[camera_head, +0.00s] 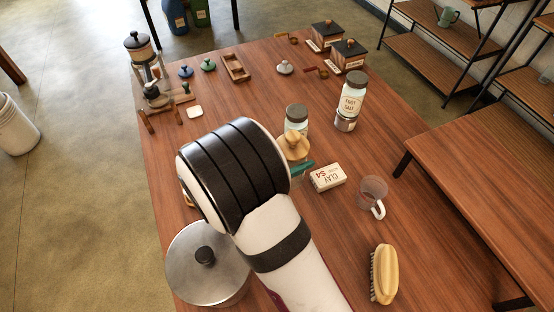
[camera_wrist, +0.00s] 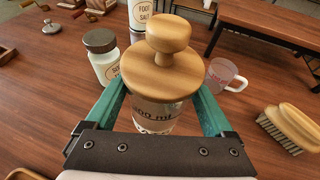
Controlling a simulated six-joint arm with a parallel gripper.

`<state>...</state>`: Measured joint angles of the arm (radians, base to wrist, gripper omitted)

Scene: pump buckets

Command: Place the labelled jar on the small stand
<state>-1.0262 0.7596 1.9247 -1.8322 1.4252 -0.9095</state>
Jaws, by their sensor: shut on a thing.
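My gripper (camera_wrist: 157,103) is shut on a clear glass jar (camera_wrist: 155,117) with a round wooden knobbed lid (camera_wrist: 160,75). Dark print ending in "00 ml" shows on its glass. In the head view the lid (camera_head: 293,148) shows past my wrist, which hides most of the jar; a teal finger (camera_head: 303,169) shows beside it. A "FOOT SALT" jar (camera_head: 352,92) stands behind, above a silvery labelled base (camera_head: 345,121); I cannot tell if that base is a separate stand. Another labelled jar with a dark lid (camera_head: 296,112) stands just behind the held jar.
A "CLAY" box (camera_head: 328,177), a clear mug (camera_head: 372,190) and a brush (camera_head: 383,274) lie to the right. A steel pot (camera_head: 205,275) is at front left. A glass press (camera_head: 147,72) and small wooden items are at the back left.

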